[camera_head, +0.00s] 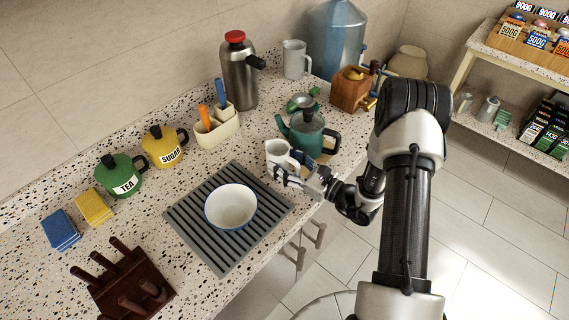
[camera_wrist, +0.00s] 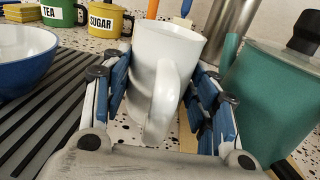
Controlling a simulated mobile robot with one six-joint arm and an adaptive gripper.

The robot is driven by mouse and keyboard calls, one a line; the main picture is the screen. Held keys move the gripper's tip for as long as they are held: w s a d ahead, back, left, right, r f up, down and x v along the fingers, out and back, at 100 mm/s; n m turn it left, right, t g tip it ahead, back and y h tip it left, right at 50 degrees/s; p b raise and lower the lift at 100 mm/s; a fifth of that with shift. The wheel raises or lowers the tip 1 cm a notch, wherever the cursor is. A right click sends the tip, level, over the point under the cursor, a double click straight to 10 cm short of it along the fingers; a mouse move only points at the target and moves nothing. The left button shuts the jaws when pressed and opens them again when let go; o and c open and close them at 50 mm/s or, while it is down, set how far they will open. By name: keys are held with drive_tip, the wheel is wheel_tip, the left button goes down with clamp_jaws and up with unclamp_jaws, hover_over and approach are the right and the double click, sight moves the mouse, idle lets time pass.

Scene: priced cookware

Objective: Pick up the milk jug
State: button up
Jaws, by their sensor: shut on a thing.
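The white milk jug (camera_head: 278,151) is by the front edge of the speckled counter, between the striped mat and the green teapot. My gripper (camera_head: 287,174) has its fingers closed around the jug from the front right. In the wrist view the jug (camera_wrist: 168,48) sits between the blue finger pads of my gripper (camera_wrist: 162,95), its handle facing the camera. Its base looks at or just above the counter; I cannot tell whether it touches.
The green teapot (camera_head: 306,133) stands close to the jug's right. A white bowl (camera_head: 231,206) is on the grey striped mat (camera_head: 190,232) to the left. A utensil holder (camera_head: 216,127), a steel flask (camera_head: 238,72) and another white jug (camera_head: 296,59) stand behind.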

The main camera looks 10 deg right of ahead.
wheel_tip(320, 180, up, 19)
drive_tip(key=p, duration=0.5)
drive_tip(key=shift+f, duration=0.15)
idle(0.5)
idle(0.5)
